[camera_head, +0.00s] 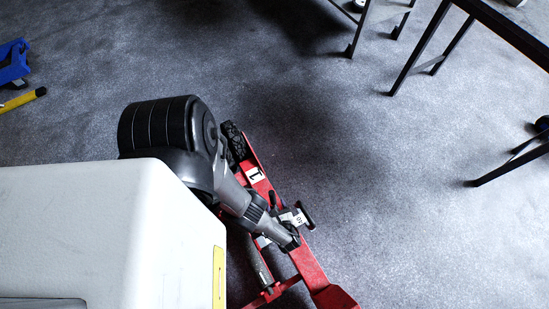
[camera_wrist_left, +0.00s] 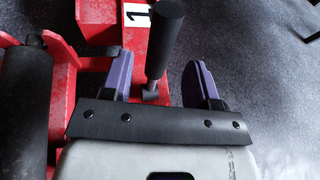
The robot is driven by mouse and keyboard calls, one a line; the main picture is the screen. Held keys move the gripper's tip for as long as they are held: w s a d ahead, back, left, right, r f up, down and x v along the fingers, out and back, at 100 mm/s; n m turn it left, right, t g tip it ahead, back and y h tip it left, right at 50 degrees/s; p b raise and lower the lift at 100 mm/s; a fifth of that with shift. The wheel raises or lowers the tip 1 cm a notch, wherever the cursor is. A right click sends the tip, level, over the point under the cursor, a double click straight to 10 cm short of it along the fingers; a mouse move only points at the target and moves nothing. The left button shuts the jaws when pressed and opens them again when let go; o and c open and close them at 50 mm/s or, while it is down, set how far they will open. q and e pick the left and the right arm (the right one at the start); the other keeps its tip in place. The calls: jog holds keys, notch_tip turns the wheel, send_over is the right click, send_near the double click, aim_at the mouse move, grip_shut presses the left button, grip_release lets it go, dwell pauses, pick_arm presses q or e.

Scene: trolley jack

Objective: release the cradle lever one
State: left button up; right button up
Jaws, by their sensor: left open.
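The cradle lever, a stubby dark cylinder (camera_wrist_left: 164,38) on a thin stem, shows in the left wrist view. It stands beside a white label with a black "1" (camera_wrist_left: 137,15) on the red jack frame (camera_wrist_left: 97,20). My left gripper (camera_wrist_left: 157,74) is open, with one purple finger on each side of the lever's lower part. A gap shows on both sides, wider on the right; depth is hard to tell. In the head view my left gripper (camera_head: 298,217) is over the red frame (camera_head: 312,268), below its "1" label (camera_head: 254,175), and the lever cannot be made out.
A dark roller (camera_wrist_left: 22,115) lies left of the gripper in the left wrist view. A black tread-like part (camera_head: 233,141) sits at the frame's upper end. Dark table legs (camera_head: 418,48) stand at the upper right. The grey floor (camera_head: 420,230) right of the jack is clear.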

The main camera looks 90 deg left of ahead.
pick_arm(q)
jog(key=p+v, duration=0.1)
jog(key=v, duration=0.9)
dwell(0.4)
